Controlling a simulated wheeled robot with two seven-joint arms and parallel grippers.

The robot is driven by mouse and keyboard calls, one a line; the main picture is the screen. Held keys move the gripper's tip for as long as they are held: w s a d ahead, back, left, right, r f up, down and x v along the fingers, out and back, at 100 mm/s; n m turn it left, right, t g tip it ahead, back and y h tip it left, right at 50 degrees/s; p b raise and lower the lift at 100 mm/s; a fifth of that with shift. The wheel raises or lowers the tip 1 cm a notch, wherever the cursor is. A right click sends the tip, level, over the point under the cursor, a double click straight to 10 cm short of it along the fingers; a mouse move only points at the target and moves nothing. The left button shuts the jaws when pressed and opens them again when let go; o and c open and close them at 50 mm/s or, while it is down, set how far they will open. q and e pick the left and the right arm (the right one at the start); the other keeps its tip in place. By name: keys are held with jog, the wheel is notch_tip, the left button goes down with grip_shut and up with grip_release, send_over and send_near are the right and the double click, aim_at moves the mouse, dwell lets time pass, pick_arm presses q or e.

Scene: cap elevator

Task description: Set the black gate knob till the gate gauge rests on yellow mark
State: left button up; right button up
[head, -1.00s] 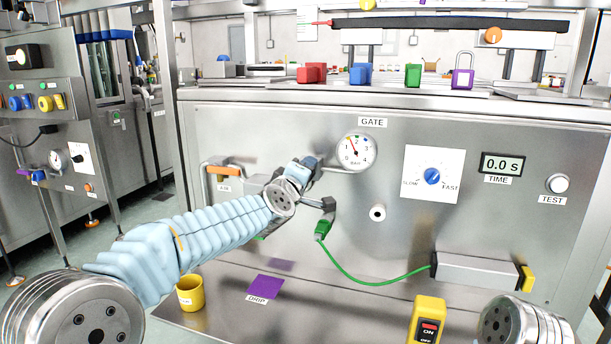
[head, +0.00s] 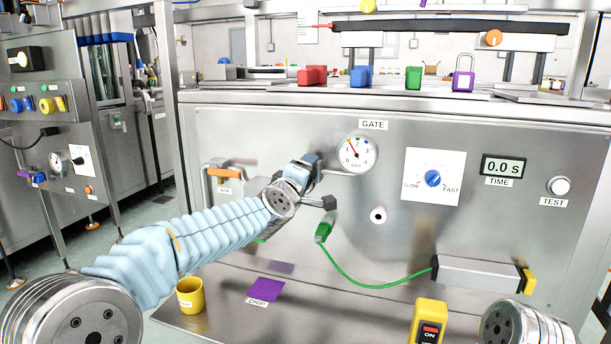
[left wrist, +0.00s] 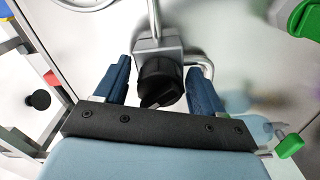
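The black gate knob (left wrist: 160,80) shows in the left wrist view, on a grey valve body with metal pipes. My left gripper (left wrist: 158,66) has its two blue fingers on either side of the knob, with a narrow gap at each side; it looks open around it. In the head view my left gripper (head: 306,167) is at the panel below and left of the gate gauge, and it hides the knob. The round white gate gauge (head: 357,155) has a red needle pointing to the upper left; its coloured marks are too small to read surely. My right gripper is out of view.
A green plug (head: 323,232) with a green cable hangs just below my left gripper. A white dial with a blue knob (head: 432,179) is to the right. A yellow cup (head: 190,295) and purple drip pad (head: 266,289) lie on the lower shelf.

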pick_arm(q)
jog(key=b+v, duration=0.1)
jog(key=v, duration=1.2)
jog(key=shift+s, duration=0.4)
jog(key=shift+a, duration=0.1)
